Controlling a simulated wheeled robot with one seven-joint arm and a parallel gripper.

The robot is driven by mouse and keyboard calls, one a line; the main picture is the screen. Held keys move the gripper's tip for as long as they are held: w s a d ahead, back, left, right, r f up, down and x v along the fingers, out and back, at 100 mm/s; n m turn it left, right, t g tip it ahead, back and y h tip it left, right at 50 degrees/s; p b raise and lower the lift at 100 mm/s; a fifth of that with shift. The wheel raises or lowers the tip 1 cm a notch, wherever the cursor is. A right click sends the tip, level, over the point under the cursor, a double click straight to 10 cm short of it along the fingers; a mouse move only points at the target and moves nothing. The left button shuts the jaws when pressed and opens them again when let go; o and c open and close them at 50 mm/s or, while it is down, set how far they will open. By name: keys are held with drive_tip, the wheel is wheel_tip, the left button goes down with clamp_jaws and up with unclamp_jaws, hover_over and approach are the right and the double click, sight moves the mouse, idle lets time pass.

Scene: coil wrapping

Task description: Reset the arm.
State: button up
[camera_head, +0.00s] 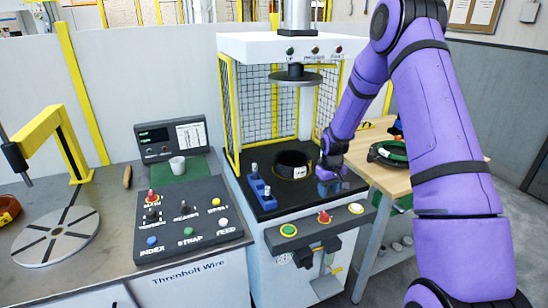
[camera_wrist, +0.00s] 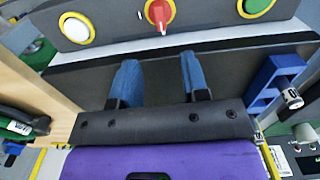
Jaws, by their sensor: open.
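My purple arm comes in from the right in the head view. My gripper (camera_head: 329,187) is low over the right side of the press's black bed (camera_head: 268,205), just right of a black coil (camera_head: 292,164) with a white label. In the wrist view my gripper (camera_wrist: 156,72) shows two blue fingers set apart with nothing between them. They point toward the press's button panel (camera_wrist: 205,18). Whether the fingertips touch the bed cannot be told.
A blue holder (camera_head: 262,192) stands on the bed's left. The press ram (camera_head: 295,77) hangs above, with yellow mesh guards (camera_head: 270,110) around. A control console (camera_head: 188,215) and turntable (camera_head: 55,236) are left.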

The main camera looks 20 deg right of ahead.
drive_tip(key=s+a+r+t, duration=0.1)
drive_tip(key=s+a+r, duration=0.25)
drive_tip(key=r, duration=0.55)
drive_tip(key=s+a+r+t, duration=0.15)
drive_tip(key=s+r, duration=0.25)
drive_tip(key=r, duration=0.5)
drive_tip(key=s+a+r, duration=0.4)
drive_tip(key=r, duration=0.5)
drive_tip(key=s+a+r+t, duration=0.1)
drive_tip(key=s+a+r, duration=0.1)
drive_tip(key=s, duration=0.5)
drive_tip(key=s+a+r, duration=0.2)
drive_tip(key=s+r, duration=0.2)
drive_tip(key=s, duration=0.4)
drive_tip(key=s+a+r+t, duration=0.1)
drive_tip(key=s+r, duration=0.3)
drive_tip(key=s, duration=0.4)
drive_tip(key=shift+s+a+m+t, duration=0.15)
drive_tip(key=shift+a+m+t, duration=0.2)
drive_tip(key=shift+a, duration=0.3)
